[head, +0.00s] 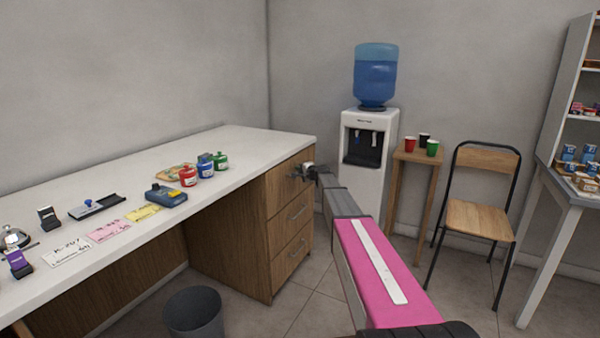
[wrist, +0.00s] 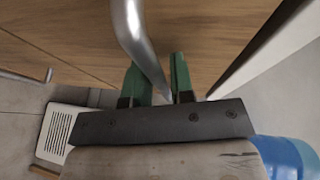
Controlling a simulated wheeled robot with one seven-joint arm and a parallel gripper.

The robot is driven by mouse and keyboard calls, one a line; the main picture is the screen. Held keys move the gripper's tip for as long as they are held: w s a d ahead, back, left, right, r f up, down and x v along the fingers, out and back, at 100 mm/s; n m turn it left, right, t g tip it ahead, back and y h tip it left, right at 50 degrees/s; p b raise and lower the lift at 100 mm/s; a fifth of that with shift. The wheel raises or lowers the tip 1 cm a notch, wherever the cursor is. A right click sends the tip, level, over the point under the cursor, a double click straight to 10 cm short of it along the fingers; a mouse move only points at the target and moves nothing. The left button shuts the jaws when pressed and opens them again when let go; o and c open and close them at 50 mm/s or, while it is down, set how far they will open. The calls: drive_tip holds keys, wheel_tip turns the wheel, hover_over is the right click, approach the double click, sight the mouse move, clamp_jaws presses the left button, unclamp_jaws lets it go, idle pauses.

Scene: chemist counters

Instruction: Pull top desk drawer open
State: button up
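The top drawer (head: 290,182) is the highest of three wooden drawers at the right end of the white-topped desk. Its front looks flush with the desk. My gripper (head: 303,172) is at this drawer's front, at the height of its handle. In the wrist view, the round metal handle (wrist: 130,25) comes down between the two green fingers of my gripper (wrist: 160,80). The fingers are close together with the bar filling most of the gap, so the gripper looks shut on the handle. Part of the handle is hidden behind the fingers.
The middle drawer (head: 292,214) and bottom drawer (head: 292,252) are below. A water cooler (head: 365,180) stands behind my arm, beside a stool (head: 408,185) with cups. A chair (head: 478,215) is to the right. A grey bin (head: 194,312) stands before the desk.

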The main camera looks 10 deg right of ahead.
drive_tip(key=shift+c, duration=0.3)
clamp_jaws()
drive_tip(key=s+d, duration=1)
drive_tip(key=d, duration=0.4)
drive_tip(key=s+d, duration=1)
drive_tip(key=d, duration=0.4)
drive_tip(key=shift+s, duration=0.15)
drive_tip(key=shift+o, duration=0.3)
unclamp_jaws()
drive_tip(key=v, duration=1)
drive_tip(key=shift+s, duration=0.35)
drive_tip(key=shift+d+r, duration=0.15)
